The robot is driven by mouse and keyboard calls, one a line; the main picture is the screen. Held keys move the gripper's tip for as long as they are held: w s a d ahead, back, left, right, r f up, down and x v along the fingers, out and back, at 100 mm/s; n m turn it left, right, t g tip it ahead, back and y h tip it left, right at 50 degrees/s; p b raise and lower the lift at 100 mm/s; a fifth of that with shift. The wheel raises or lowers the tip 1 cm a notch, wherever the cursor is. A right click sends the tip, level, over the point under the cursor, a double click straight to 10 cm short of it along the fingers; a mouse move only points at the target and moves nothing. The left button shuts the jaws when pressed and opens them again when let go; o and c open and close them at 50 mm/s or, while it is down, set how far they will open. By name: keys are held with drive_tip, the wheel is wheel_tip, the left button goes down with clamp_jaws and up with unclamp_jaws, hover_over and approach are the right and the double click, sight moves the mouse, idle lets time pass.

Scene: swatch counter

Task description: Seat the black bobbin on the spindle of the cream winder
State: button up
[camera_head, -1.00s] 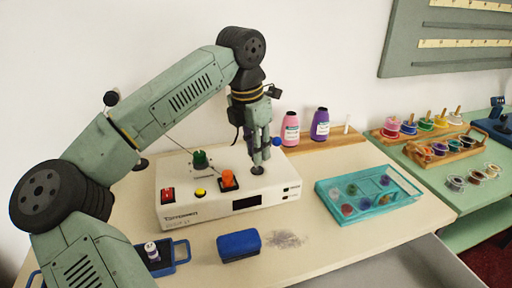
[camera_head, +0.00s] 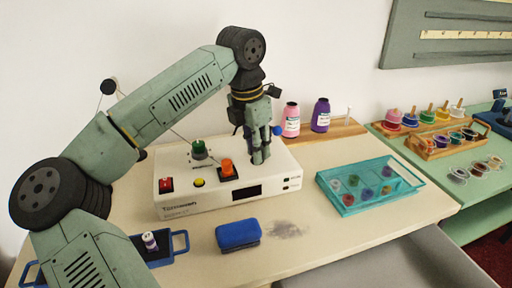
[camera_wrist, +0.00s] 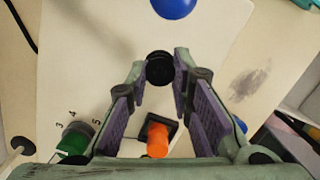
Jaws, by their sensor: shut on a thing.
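The cream winder (camera_head: 205,205) stands on the table, with a green knob (camera_head: 199,150), an orange switch (camera_head: 227,168), a red switch and a yellow button on top. My gripper (camera_head: 259,158) points down over the right part of its top. In the wrist view the black bobbin (camera_wrist: 159,68) is between the fingertips of my gripper (camera_wrist: 160,75), which is shut on it. Only the bobbin's round black end shows. The spindle is not visible, so I cannot tell whether the bobbin is around it or above it.
A blue ball (camera_head: 277,130) is close behind my gripper. Pink (camera_head: 291,120) and purple (camera_head: 320,116) bottles stand on a wooden board. A teal tray (camera_head: 368,208) is at the right. A blue pad (camera_head: 238,235) and blue tray (camera_head: 180,242) are in front.

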drive_tip(key=o, duration=0.9)
drive_tip(key=shift+c, duration=0.2)
wheel_tip(320, 180, up, 12)
drive_tip(key=s+a, duration=0.1)
drive_tip(key=shift+a, duration=0.2)
drive_tip(key=shift+s+f, duration=0.1)
drive_tip(key=shift+s, duration=0.05)
